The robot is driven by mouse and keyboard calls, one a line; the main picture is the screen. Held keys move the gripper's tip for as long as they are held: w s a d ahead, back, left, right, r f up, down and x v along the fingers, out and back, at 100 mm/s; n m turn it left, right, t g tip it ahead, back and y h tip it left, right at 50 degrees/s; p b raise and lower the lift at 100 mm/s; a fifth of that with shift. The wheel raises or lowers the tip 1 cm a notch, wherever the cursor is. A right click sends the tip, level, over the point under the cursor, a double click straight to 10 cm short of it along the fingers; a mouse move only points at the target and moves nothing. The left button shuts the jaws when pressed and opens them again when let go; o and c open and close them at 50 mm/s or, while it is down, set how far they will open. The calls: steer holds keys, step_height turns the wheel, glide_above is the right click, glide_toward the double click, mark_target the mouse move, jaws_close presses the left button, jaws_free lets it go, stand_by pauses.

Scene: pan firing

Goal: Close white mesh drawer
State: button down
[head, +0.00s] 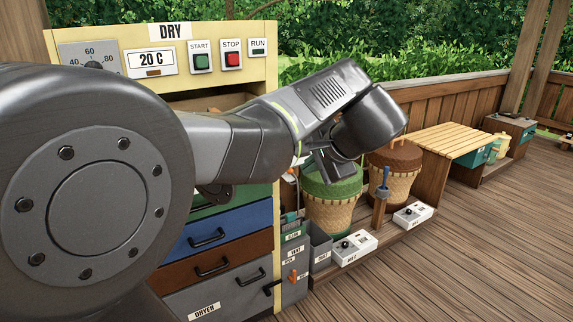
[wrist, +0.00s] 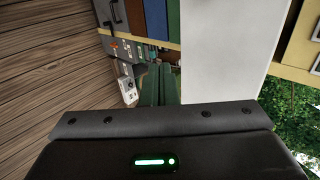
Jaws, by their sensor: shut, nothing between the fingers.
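The white drawer shows in the wrist view as a large, plain pale panel (wrist: 218,50) between the colored drawer fronts and the cream control panel. It looks close to the camera; I cannot make out mesh or how far it stands out. In the head view my arm hides it; only a tan wooden opening (head: 225,102) shows under the control panel. My gripper (head: 323,168) is shut and empty, pointing down to the right of the cabinet. Its fingers (wrist: 160,72) show together in the wrist view, beside the pale panel's lower left edge.
Below are a blue drawer (head: 215,232), a brown drawer (head: 212,265) and a grey dryer drawer (head: 225,295). A green-topped basket (head: 332,200) and a brown-topped basket (head: 393,170) stand to the right. The wooden deck (head: 470,250) is clear at the front right.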

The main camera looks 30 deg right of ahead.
steer(key=w+f+p, duration=0.1)
steer(key=w+f, duration=0.4)
steer(key=w, duration=0.4)
steer(key=shift+w+a+f, duration=0.15)
steer(key=shift+w+a, duration=0.25)
